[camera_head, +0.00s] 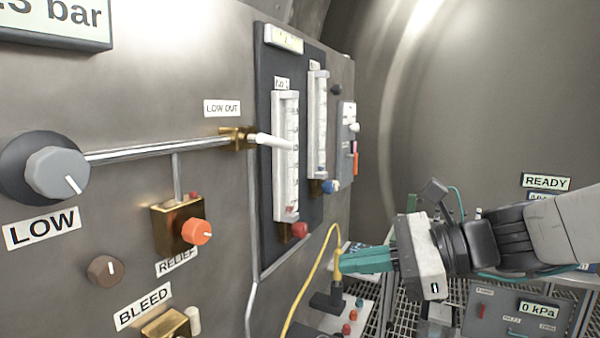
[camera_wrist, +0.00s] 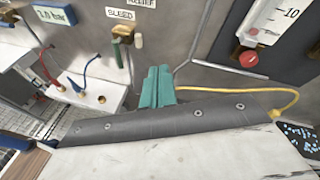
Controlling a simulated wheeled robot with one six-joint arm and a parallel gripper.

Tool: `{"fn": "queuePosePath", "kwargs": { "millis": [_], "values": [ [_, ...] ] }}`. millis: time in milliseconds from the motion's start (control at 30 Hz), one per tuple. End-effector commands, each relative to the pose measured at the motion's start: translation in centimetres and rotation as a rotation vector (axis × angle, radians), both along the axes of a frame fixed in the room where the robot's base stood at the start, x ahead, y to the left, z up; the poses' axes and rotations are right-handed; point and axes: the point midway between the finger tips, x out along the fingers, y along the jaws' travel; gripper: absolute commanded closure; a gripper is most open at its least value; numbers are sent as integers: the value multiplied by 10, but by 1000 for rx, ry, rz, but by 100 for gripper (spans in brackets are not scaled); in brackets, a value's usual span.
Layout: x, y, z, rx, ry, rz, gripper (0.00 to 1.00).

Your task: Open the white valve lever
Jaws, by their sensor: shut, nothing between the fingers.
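A white valve lever (camera_head: 272,140) sticks out from a brass valve body (camera_head: 237,138) on the pipe beside the "LOW OUT" label, and points right and slightly down across the dark flowmeter panel. My gripper (camera_head: 345,261) is low and to the right of it, well apart from the lever. Its teal fingers are shut and empty. In the wrist view the gripper fingers (camera_wrist: 157,87) point toward the panel near its lower part. The "LOW OUT" lever does not show in the wrist view.
A grey LOW knob (camera_head: 58,172), an orange relief knob (camera_head: 196,232) and a bleed valve (camera_head: 165,325) stick out from the panel. Two flowmeters (camera_head: 286,155) stand behind the lever. A yellow cable (camera_head: 316,268) hangs near my fingers. Space before the upper panel is free.

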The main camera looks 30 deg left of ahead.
Motion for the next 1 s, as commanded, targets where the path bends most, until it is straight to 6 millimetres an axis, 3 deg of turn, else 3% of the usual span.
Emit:
{"fn": "queuePosePath", "kwargs": {
  "millis": [33, 100, 233, 400, 533, 967, 1000],
  "values": [
    [13, 18, 14, 53, 114, -62, 100],
    [34, 31, 37, 132, 271, -151, 100],
    [59, 36, 77, 246, 498, -254, 100],
    [62, 38, 81, 249, 609, -279, 100],
    [61, 52, 81, 245, 611, -278, 100],
    [56, 140, 85, 246, 609, -276, 100],
    [59, 138, 95, 249, 605, -278, 100]
  ]
}}
